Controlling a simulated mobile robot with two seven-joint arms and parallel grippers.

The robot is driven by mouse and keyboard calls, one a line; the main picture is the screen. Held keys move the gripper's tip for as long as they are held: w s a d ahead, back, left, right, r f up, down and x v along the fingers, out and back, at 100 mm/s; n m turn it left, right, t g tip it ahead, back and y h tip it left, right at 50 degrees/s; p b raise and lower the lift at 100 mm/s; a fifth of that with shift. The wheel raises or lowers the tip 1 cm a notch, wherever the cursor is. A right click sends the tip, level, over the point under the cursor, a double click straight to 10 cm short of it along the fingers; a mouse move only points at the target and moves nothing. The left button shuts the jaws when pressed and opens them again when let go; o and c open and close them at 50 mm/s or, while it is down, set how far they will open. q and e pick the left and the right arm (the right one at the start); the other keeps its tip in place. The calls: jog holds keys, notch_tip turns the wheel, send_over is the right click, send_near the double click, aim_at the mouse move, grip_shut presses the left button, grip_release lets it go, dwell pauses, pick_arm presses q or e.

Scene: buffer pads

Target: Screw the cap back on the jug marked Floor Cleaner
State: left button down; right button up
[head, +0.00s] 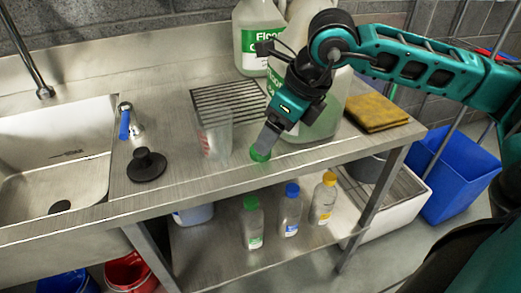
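My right gripper (268,140) points down at the counter's front part, with its fingertips at a small green cap (260,155). The near finger covers part of the cap, so I cannot tell whether the fingers are closed on it or whether it rests on the counter. A large translucent jug (318,115) stands just behind the gripper; my arm hides its top and most of its green label. Another large jug (252,22) stands at the back, its green label partly reading "Floor C"; its top is out of frame. My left gripper is not in view.
A clear measuring cup (214,135) stands left of the gripper by a drain grate (235,98). A black plunger-like stopper (147,165) and a sink (50,150) are further left. Small bottles (290,212) stand on the lower shelf.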

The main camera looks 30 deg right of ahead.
jog(key=shift+w+f, duration=0.1)
jog(key=shift+f, duration=0.25)
jog(key=x, duration=0.4)
jog(key=shift+w+f+b, duration=0.15)
jog(key=shift+b, duration=0.15)
jog(key=shift+c, duration=0.4)
jog(key=c, duration=1)
